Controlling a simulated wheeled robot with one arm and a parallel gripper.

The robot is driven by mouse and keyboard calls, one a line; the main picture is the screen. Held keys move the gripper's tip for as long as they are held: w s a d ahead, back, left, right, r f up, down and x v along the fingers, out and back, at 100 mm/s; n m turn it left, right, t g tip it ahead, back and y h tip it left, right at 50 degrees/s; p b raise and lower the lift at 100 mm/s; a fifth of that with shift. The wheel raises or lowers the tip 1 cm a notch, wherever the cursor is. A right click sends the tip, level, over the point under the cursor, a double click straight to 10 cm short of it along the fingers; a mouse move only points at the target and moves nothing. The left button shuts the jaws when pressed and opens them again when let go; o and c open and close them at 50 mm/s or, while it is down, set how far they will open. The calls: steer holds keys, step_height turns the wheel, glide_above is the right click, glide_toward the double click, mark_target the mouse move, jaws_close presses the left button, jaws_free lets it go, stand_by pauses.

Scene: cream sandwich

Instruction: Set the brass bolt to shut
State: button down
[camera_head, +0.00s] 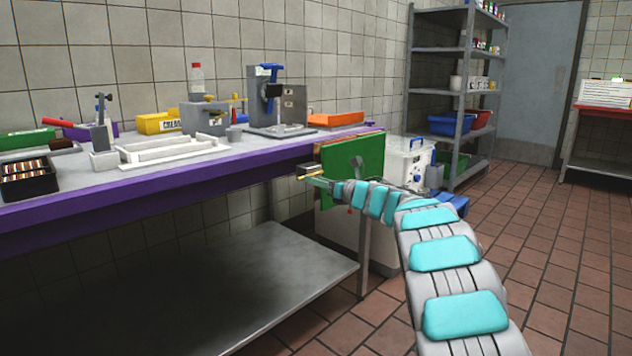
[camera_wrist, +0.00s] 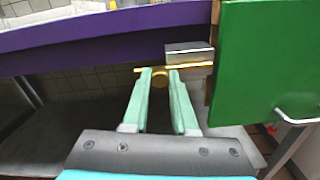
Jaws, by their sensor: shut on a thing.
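The brass bolt (camera_wrist: 160,80) is a short brass piece with a round knob, below the purple table edge in the wrist view. It also shows small in the head view (camera_head: 312,178), left of the green panel. My gripper (camera_wrist: 160,84) has its two pale green fingers on either side of the knob, shut on it. In the head view my gripper (camera_head: 318,181) reaches in from the right. A grey block (camera_wrist: 190,54) with a brass strip sits right of the knob, beside the green panel (camera_wrist: 265,60). The bolt's far end is hard to make out.
The purple-edged table (camera_head: 250,160) runs above and behind my gripper, with trays and a blue-handled press (camera_head: 270,95) on it. A metal handle (camera_wrist: 297,117) sticks out from the green panel. A lower grey shelf (camera_head: 250,285) is bare. Open tiled floor lies to the right.

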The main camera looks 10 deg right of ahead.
steer(key=shift+w+d+r+p, duration=0.1)
steer(key=shift+w+d+p, duration=0.25)
steer(key=shift+w+d, duration=0.35)
steer(key=shift+w+d+p, duration=0.35)
steer(key=shift+w+d, duration=0.05)
steer(key=shift+d, duration=0.5)
steer(key=c, duration=0.7)
jaws_free()
steer(key=b, duration=0.2)
glide_toward(317, 174)
steer(key=shift+s+d, duration=0.35)
steer(key=shift+s, duration=0.15)
